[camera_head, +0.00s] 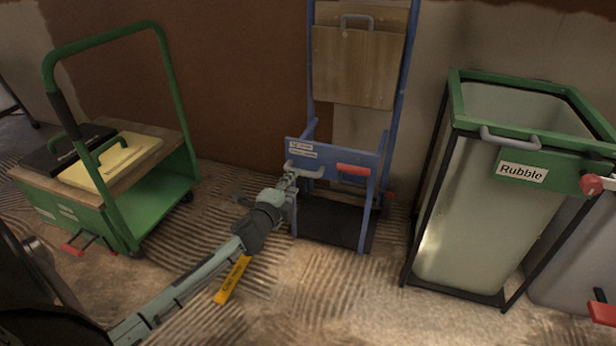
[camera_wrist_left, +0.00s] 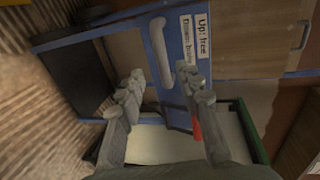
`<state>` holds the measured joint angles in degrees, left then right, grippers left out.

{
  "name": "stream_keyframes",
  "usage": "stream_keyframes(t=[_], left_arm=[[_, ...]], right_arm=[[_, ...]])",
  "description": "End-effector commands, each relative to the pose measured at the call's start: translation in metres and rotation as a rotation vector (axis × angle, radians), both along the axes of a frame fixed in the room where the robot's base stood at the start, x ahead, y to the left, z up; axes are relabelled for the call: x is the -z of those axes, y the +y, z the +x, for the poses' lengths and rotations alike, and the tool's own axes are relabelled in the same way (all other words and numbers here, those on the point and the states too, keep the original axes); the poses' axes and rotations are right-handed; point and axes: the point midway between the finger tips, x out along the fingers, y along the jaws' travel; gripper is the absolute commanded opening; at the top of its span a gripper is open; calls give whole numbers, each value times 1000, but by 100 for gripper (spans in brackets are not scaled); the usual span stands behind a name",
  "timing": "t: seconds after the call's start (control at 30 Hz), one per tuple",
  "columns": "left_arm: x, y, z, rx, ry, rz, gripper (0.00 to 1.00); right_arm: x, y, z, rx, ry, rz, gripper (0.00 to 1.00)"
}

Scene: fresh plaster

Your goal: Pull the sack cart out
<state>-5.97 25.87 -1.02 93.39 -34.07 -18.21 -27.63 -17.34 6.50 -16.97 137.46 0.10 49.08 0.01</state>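The sack cart (camera_head: 362,160) stands upright against the wall in the middle of the head view. It has blue uprights, a wooden board, a blue cross panel and a black base plate. A grey handle (camera_head: 306,172) sits low on the panel, with a red lever (camera_head: 353,170) to its right. My left gripper (camera_head: 291,177) is at the left end of this handle. In the left wrist view, the fingers (camera_wrist_left: 163,82) are open, and the grey handle (camera_wrist_left: 158,48) shows ahead between their tips. Contact cannot be told. My right gripper is not in view.
A green trolley (camera_head: 170,200) with boxes stands left. A green-framed rubble bin (camera_head: 470,200) stands close to the cart's right. A yellow tool (camera_head: 233,279) lies on the ridged floor. Floor in front of the cart is mostly clear.

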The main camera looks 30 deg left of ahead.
Motion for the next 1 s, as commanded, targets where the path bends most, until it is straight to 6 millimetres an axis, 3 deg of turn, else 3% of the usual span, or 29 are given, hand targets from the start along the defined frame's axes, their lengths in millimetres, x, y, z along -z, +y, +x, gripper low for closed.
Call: stream_keyframes(t=[0.1,0.5,0.9,1.0], left_arm=[[0,2,10,6,-6,12,35],[13,16,66,3,-6,7,35],[15,18,75,3,-4,6,35],[15,18,75,3,-4,6,24]], right_arm=[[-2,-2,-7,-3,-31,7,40],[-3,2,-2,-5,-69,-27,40],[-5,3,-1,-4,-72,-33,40],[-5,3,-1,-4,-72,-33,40]])
